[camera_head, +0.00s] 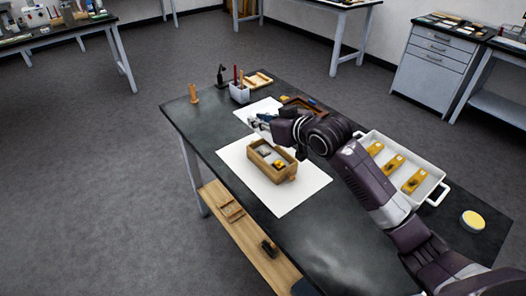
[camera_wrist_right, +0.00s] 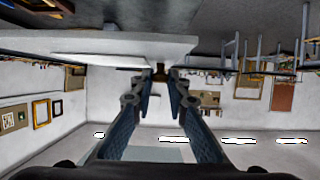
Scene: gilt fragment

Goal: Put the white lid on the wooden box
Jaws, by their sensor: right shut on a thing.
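The wooden box (camera_head: 285,176) stands open on a white sheet in the middle of the dark table, with small grey and yellow things inside. My right gripper (camera_head: 256,121) is beyond the box's far left side, above the table and apart from the box. In the right wrist view my right gripper (camera_wrist_right: 160,82) is shut on the white lid (camera_wrist_right: 110,45), a pale flat slab that fills the upper left. Much of the lid is hidden in the head view by the gripper. My left gripper is not in view.
A white tray (camera_head: 437,178) with yellow pieces lies right of my right arm. A pen holder (camera_head: 240,94), a dark stand (camera_head: 221,77) and a small wooden figure (camera_head: 193,94) stand at the table's far end. A yellow round item (camera_head: 472,221) lies near the right edge.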

